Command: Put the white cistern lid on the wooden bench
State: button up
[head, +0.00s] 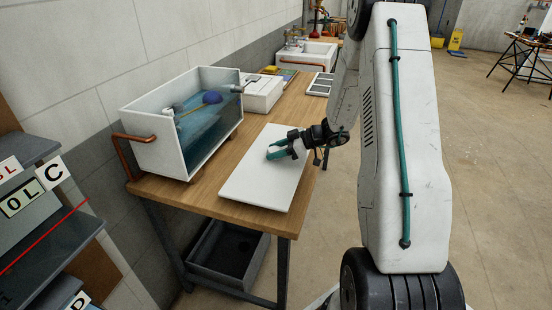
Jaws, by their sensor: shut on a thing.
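The white cistern lid (258,183) is a flat white slab lying over the front right of the wooden bench (186,193). It looks level and at the bench top; I cannot tell whether it rests fully on the wood. My gripper (277,151) is at the lid's upper middle, shut on a white part there, probably the lid's handle, which the jaws mostly hide. The open white cistern (156,153) stands on the bench to the left of the lid, with water and a blue float inside.
A white box (262,95), a grey-framed tray (321,84) and a white sink (305,58) are farther back on the bench. A dark bin (228,252) is below. Shelves (35,215) stand at left. The floor at right is clear near me.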

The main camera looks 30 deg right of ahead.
jog(key=shift+w+f, duration=0.2)
jog(key=shift+f, duration=1.55)
jog(key=shift+f, duration=0.1)
jog(key=o, duration=1.3)
jog(key=shift+f, duration=0.1)
jog(key=shift+c, duration=0.2)
